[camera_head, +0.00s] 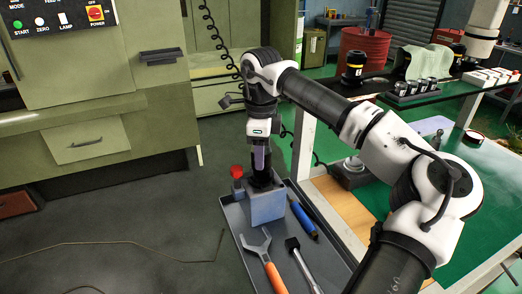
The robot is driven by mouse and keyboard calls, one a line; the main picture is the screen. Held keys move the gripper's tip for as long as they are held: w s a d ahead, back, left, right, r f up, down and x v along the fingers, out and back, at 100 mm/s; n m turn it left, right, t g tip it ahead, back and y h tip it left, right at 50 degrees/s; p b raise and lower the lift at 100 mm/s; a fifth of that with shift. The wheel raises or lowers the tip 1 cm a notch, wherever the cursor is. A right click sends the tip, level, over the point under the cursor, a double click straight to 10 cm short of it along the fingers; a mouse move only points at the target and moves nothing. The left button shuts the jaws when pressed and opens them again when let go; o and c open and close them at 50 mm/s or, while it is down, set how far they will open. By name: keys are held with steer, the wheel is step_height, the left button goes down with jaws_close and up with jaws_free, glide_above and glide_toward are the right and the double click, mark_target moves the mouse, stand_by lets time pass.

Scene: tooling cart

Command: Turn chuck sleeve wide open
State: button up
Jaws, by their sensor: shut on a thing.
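My gripper (261,168) points straight down above a grey block (267,208) on the cart's tray. It is shut on a dark round part on top of the block, which looks like the chuck sleeve (264,182). The fingers and wrist hide most of the sleeve. How far the chuck is open cannot be seen.
The dark tray (241,225) also holds a red-topped piece (237,173), an orange-handled wrench (273,277), a blue tool (303,220) and a black-and-silver tool (299,258). A green machine (85,95) stands left. A table with a white post (304,147) stands right.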

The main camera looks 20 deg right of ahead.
steer(key=n, duration=0.3)
steer(key=shift+n, duration=2.2)
steer(key=o, duration=1)
step_height(320, 180, up, 14)
steer(key=shift+f+b, duration=0.1)
steer(key=shift+b, duration=0.45)
